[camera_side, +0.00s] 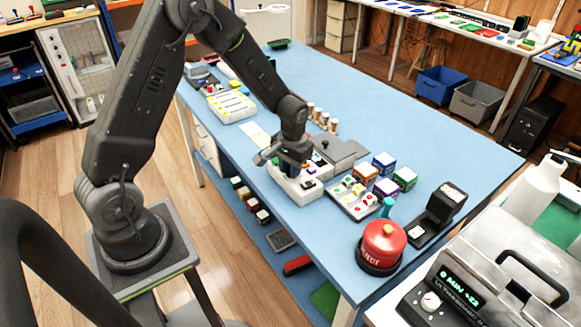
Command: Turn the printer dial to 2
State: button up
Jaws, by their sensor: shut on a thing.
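A small white device (311,190), which looks like the printer, sits on the blue bench near its front edge. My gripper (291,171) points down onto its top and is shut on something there. That spot is where the dial seems to be, but my gripper and wrist hide it. I cannot read the dial's number or pointer in this view.
A tray of small coloured parts (356,199), coloured boxes (384,163), a red pot (383,244) and a black stand (438,213) are to the right. A grey plate (343,151) and small bottles lie behind. A keypad-like white unit (231,106) is further left.

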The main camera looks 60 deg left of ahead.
jog(key=o, duration=0.9)
jog(key=shift+w+d+r, duration=0.1)
jog(key=shift+d+r, duration=0.1)
jog(key=shift+r, duration=3.25)
jog(key=shift+w+d+r, duration=0.1)
jog(key=shift+d+r, duration=0.05)
jog(key=shift+r, duration=3.3)
jog(key=shift+s, duration=0.1)
jog(key=s+d+r+m+t, duration=0.1)
jog(key=s+d+r+t, duration=0.1)
jog(key=s, duration=0.4)
jog(key=s+d+r+m+t, duration=0.1)
jog(key=s+d+r+t, duration=0.1)
jog(key=s+d+r, duration=0.2)
jog(key=s+d+r+m+t, duration=0.1)
jog(key=s+d+r, duration=0.2)
jog(key=s, duration=0.6)
jog(key=shift+s+d+r+m+t+h, duration=0.1)
jog(key=shift+s+r+m+t+h, duration=0.1)
jog(key=shift+r, duration=0.3)
jog(key=shift+s+r+m+t+h, duration=0.1)
jog(key=shift+r+t, duration=0.1)
jog(key=shift+r, duration=0.25)
